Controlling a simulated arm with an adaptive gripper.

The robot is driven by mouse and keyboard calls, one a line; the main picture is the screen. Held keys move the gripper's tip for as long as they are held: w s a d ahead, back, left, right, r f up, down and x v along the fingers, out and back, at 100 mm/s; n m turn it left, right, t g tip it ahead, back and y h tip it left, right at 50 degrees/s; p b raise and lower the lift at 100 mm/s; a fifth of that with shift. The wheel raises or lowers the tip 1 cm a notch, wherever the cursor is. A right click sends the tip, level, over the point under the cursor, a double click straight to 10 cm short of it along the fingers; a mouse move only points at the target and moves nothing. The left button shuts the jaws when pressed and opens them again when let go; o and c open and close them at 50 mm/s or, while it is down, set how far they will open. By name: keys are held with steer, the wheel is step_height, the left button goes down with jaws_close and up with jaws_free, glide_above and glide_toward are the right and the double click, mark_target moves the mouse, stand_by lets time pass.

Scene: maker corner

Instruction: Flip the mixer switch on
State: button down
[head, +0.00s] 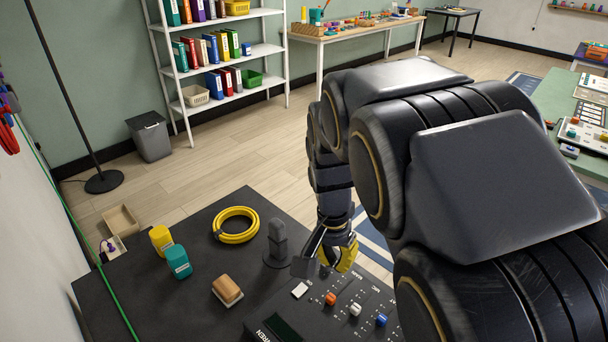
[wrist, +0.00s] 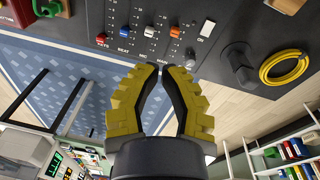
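The mixer (head: 258,311) is a dark panel at the bottom of the head view, partly cut off. Its white switch (head: 299,290) sits at the panel's left; in the wrist view the switch (wrist: 207,29) lies beside the label ON. I cannot tell which way it is tipped. Orange, white and blue slider knobs are to its right in the head view. My gripper (wrist: 163,69) has yellow fingers with dark pads; the tips come together with nothing seen between them. In the head view my gripper (head: 340,258) is beyond the mixer, apart from the switch, partly hidden by my arm.
A shelf (head: 218,62) stands well behind. The space between switch and gripper looks clear.

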steer(key=m, duration=0.2)
glide_above(308, 288)
steer(key=s+a, duration=0.1)
steer(key=a, duration=0.1)
step_height(308, 288, down, 6)
steer(key=shift+d+t, duration=0.2)
steer(key=shift+t, duration=0.2)
steer(key=f, duration=0.9)
steer(key=w+d+f, duration=0.1)
steer(key=f, duration=0.4)
steer(key=shift+w+d, duration=0.1)
steer(key=shift+f, duration=0.3)
steer(key=shift+r, duration=0.1)
steer(key=shift+w+r, duration=0.1)
steer(key=shift+r, duration=0.65)
